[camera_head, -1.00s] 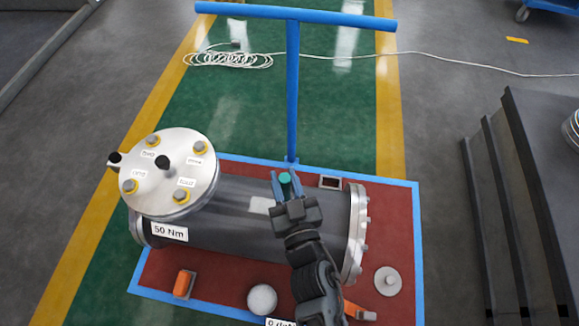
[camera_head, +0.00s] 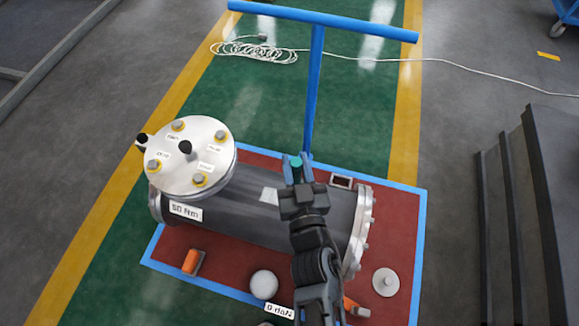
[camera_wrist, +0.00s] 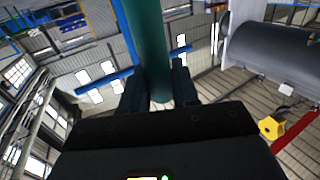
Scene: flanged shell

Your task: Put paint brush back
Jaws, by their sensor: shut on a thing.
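My gripper (camera_head: 297,170) is above the dark flanged shell (camera_head: 238,207), near its right half in the head view. It is shut on a green cylindrical thing, likely the paint brush handle (camera_head: 296,162); the green handle (camera_wrist: 150,45) stands between the two fingers in the wrist view. The bristle end of the brush does not show. A small dark open holder (camera_head: 341,181) sits on the red cart deck behind the shell, just right of my gripper.
The cart's red deck (camera_head: 225,260) has a blue rim and a tall blue handle (camera_head: 314,90) close behind my gripper. Dark steps (camera_head: 505,190) stand at right.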

